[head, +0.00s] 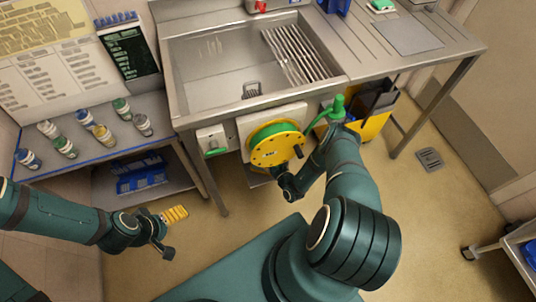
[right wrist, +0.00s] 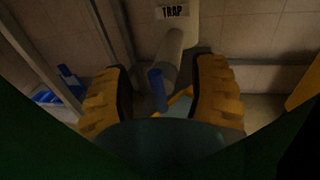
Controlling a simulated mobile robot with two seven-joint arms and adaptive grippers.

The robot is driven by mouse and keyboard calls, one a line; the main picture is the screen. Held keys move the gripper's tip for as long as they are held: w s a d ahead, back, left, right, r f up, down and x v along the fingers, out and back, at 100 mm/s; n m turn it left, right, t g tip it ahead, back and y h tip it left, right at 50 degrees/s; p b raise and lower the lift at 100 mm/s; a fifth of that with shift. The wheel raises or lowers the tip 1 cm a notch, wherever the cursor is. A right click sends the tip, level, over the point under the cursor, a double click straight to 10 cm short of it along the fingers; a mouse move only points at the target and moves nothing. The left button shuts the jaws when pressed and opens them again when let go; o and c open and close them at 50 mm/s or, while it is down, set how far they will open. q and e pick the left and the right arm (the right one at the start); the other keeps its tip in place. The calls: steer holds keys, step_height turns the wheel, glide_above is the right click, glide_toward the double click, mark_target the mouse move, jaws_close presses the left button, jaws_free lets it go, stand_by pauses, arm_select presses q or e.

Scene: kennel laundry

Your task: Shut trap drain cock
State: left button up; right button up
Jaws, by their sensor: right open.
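In the right wrist view a TRAP label (right wrist: 172,12) is on the wall above a grey pipe (right wrist: 171,52). A blue handle (right wrist: 157,90), apparently the trap drain cock's, shows at the pipe's near end. My right gripper (right wrist: 161,75) is open, with one yellow finger on each side of the blue handle; I see no clear contact. Whether the cock stands open or shut I cannot tell. In the head view my right arm reaches under the sink, and its fingers and the cock are hidden. My left gripper (head: 175,214) is low at the left, away from the sink.
The sink (head: 215,75) has a yellow and green hose reel (head: 276,148) on its front, close to my right arm. A green nozzle (head: 337,107) and a yellow bin (head: 375,124) are to its right. A shelf with several bottles stands left. Floor at the right is mostly clear.

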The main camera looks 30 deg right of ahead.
steer(key=shift+c, duration=0.4)
jaws_close()
steer(key=shift+d+m, duration=0.1)
steer(key=shift+m, duration=0.3)
steer(key=shift+s+d+f+m+t+h, duration=0.2)
steer(key=shift+m+h, duration=0.45)
steer(key=shift+m, duration=2.6)
steer(key=shift+w+d+f+m+t+h, duration=0.15)
steer(key=shift+f+m+t+h, duration=0.4)
steer(key=shift+m, duration=2.65)
steer(key=shift+s+d+m+t+h, duration=0.1)
steer(key=shift+m+h, duration=0.7)
steer(key=shift+m, duration=2.45)
